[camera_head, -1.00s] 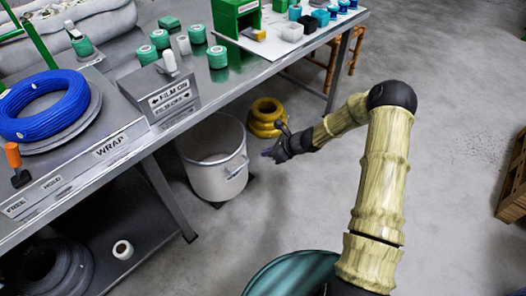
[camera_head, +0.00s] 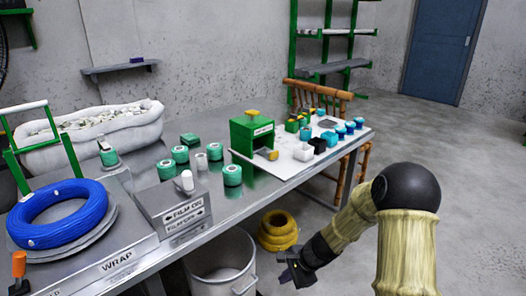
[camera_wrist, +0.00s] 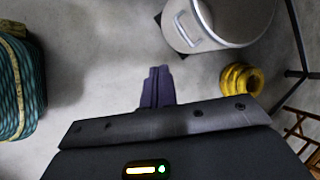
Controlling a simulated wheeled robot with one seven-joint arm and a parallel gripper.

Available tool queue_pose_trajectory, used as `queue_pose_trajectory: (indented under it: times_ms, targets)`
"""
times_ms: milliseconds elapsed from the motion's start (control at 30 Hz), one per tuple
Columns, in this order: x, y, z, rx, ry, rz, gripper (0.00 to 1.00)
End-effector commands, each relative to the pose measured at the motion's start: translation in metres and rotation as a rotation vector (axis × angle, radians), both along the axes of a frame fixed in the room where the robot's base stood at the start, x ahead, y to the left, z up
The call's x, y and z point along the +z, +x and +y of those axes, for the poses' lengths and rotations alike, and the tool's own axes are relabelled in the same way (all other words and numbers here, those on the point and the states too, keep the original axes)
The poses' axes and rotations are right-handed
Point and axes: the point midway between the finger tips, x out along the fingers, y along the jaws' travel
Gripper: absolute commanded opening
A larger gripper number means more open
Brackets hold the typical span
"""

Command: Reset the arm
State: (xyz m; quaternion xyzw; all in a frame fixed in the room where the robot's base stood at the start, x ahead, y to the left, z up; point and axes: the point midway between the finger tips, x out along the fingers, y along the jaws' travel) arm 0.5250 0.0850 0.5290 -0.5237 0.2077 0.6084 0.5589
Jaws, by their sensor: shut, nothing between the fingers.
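My gripper (camera_head: 287,277) hangs at the end of my bent arm, in front of the metal bench and beside the white bin. In the wrist view my gripper (camera_wrist: 158,80) has its two fingers together with nothing between them, above the bare floor. The blue cable (camera_head: 57,214) is a coil lying on a grey round plate at the left end of the bench, far from my gripper.
A white bin (camera_head: 222,265) stands under the bench edge, and yellow coils (camera_head: 278,231) lie on the floor behind my gripper. The bench (camera_head: 238,207) holds green rolls, a green box (camera_head: 252,136) and a white tray. Floor at right is clear.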

Motion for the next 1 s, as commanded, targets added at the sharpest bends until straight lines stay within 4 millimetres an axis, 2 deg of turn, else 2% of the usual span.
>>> queue_pose_trajectory:
  times_ms: [33,100,500,900,1000]
  targets:
    - [0.016,-0.011,-0.004,0.082,-0.054,-0.034,0.00]
    - [0.031,-0.028,-0.010,0.193,-0.124,-0.073,0.00]
    - [0.113,-0.118,-0.056,0.760,-0.478,-0.246,0.00]
    - [0.152,-0.177,-0.084,1.087,-0.663,-0.328,0.00]
    - [0.169,-0.178,-0.085,1.104,-0.668,-0.328,0.00]
